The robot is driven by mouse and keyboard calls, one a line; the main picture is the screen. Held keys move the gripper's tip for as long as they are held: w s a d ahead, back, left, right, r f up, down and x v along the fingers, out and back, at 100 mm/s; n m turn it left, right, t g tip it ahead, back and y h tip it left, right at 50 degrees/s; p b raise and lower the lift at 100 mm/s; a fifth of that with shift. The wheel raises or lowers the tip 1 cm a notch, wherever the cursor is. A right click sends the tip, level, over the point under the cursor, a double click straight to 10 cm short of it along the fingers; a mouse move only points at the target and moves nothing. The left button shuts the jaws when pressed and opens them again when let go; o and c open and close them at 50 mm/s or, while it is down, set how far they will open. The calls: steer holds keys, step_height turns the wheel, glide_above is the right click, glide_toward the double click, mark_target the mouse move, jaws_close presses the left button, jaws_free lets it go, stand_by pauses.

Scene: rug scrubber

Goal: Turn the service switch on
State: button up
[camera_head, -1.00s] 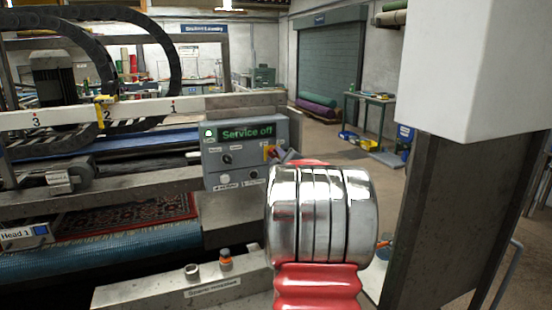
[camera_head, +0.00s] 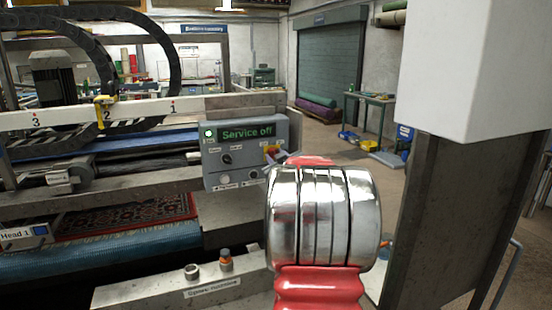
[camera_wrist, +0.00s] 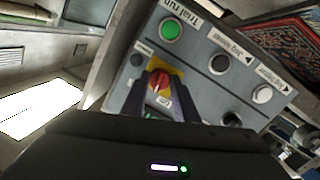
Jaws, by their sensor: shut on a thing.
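The grey control panel (camera_head: 212,180) has a display (camera_head: 247,133) reading "Service off" in green. A red rotary knob on a yellow plate (camera_head: 271,150) sits at the panel's right edge in the head view, partly hidden by my arm. In the wrist view the red knob (camera_wrist: 159,81) lies between the two dark fingers of my gripper (camera_wrist: 160,77), which is shut on it. The small label by the knob is too small to read for certain.
Close by on the panel are a green "Trial run" button (camera_wrist: 170,29), a black button (camera_wrist: 219,63), a white button (camera_wrist: 262,93) and a black knob (camera_wrist: 231,119). A patterned rug (camera_head: 125,218) lies on the machine at left. Open floor lies behind at right.

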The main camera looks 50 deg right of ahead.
steer(key=shift+s+f+m+y, duration=0.1)
steer(key=shift+m+y, duration=0.35)
steer(key=shift+m, duration=1.7)
steer(key=shift+m+y, duration=0.45)
steer(key=shift+m, duration=1.7)
steer(key=shift+d, duration=0.1)
steer(key=o, duration=1.1)
steer(key=shift+c, duration=0.2)
steer(key=shift+r, duration=0.2)
steer(key=v, duration=1.3)
steer(key=shift+s+a+f, duration=0.2)
steer(key=shift+s+a, duration=0.05)
steer(key=shift+s, duration=0.1)
